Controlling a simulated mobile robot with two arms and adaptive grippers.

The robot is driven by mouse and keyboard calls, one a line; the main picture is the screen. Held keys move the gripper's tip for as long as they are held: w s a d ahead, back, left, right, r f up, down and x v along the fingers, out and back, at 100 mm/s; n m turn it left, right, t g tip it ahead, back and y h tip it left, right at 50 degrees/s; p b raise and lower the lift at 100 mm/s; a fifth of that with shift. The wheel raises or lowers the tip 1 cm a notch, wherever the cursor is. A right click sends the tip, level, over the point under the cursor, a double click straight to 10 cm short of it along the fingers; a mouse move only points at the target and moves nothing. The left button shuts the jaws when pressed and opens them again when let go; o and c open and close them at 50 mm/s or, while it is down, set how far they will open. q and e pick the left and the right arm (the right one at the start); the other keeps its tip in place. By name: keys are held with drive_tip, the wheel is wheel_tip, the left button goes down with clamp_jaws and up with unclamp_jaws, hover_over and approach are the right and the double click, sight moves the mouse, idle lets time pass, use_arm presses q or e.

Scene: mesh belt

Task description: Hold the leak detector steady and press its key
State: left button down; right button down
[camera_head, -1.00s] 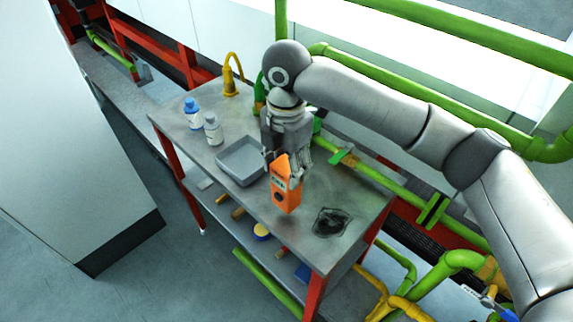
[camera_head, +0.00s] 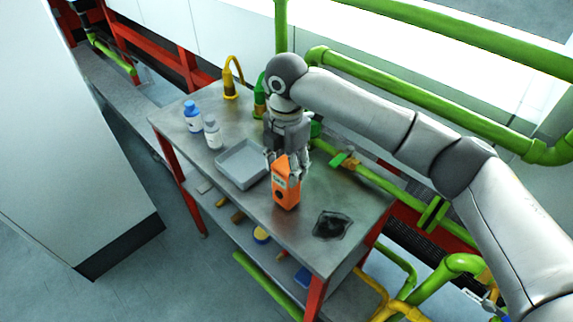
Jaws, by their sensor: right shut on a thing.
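The leak detector (camera_head: 286,187) is an orange box with a small display and a dark round spot on its front face. It is upright over the metal table (camera_head: 262,213), near its front edge. My right gripper (camera_head: 287,158) comes down from above and is shut on the detector, with its fingers around the upper part. I cannot tell whether the detector's base touches the table. The key is too small to make out surely. My left gripper is not in view.
A grey tray (camera_head: 224,162) sits left of the detector. Two bottles, blue (camera_head: 193,116) and white-grey (camera_head: 212,135), stand at the far left. Green pipes (camera_head: 400,198) run behind the table.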

drive_tip(key=shift+f, duration=0.55)
idle(0.7)
idle(0.3)
drive_tip(key=c, duration=0.6)
unclamp_jaws()
drive_tip(key=c, duration=1.1)
drive_tip(key=shift+s, duration=0.1)
idle(1.2)
